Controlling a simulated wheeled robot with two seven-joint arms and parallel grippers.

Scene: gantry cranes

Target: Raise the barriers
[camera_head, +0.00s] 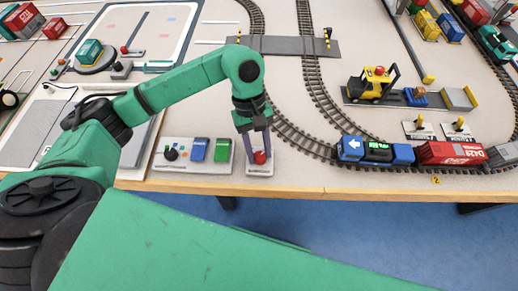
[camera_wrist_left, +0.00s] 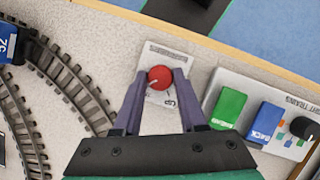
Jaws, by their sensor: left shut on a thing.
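My left gripper (camera_head: 260,150) points down at the table's front edge, shut on a red knob (camera_head: 261,158) on a small white plate (camera_head: 259,171). In the left wrist view the red knob (camera_wrist_left: 160,77) sits between the two fingertips of the left gripper (camera_wrist_left: 160,82). The knob has a pale pointer mark. The grey level crossing (camera_head: 285,46) lies across the tracks at the back. A small dark post with yellow (camera_head: 327,36) stands at its right end. I cannot tell the barriers' position. My right gripper is not in view.
A control panel (camera_head: 193,155) with a black knob, a blue button and a green button is left of the plate. Curved tracks and a blue train (camera_head: 375,151) are to the right. A yellow forklift (camera_head: 371,84) stands behind the train.

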